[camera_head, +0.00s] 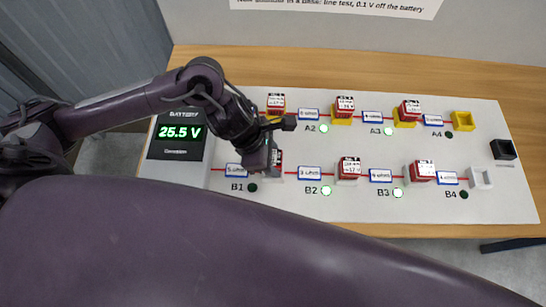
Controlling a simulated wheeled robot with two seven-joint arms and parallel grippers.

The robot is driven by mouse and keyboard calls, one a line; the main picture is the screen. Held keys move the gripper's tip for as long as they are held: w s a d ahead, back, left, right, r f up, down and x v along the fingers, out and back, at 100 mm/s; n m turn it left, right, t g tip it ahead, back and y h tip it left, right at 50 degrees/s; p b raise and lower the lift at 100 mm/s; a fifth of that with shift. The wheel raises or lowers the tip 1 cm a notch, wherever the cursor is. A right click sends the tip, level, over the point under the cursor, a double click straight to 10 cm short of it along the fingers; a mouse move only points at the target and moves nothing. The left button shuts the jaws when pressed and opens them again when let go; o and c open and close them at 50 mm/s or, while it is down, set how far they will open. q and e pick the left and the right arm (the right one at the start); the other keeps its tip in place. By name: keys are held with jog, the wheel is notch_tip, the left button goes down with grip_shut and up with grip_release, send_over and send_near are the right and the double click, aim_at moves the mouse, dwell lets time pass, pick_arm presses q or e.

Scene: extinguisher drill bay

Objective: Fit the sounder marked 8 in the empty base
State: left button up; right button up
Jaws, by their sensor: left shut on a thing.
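My left gripper (273,152) is over the left end of the lower row, near B1, and is shut on a red and white sounder (279,157). The gripper partly hides it; I cannot read its number or tell whether it touches a base. Other red-topped sounders with white labels sit in yellow bases in the upper row (345,104) and pale bases in the lower row (349,166); their numbers are too small to read. A yellow base (463,121) past A4 and a white base (481,178) past B4 are empty. My right gripper is not in view.
The white board (310,206) lies on a wooden table (400,84). A battery unit (180,134) reads 25.5 V. Lamps A2 (324,129), A3, B2 and B3 glow green; A4, B1 (252,188) and B4 are dark. A black block (503,149) stands at right.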

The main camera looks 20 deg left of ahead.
pick_arm(q)
jog(key=shift+d+b, duration=0.1)
jog(key=shift+b, duration=0.2)
dwell(0.4)
jog(key=shift+b, duration=0.55)
dwell(1.3)
jog(key=shift+f+b, duration=1.25)
jog(key=shift+b, duration=0.15)
dwell(0.7)
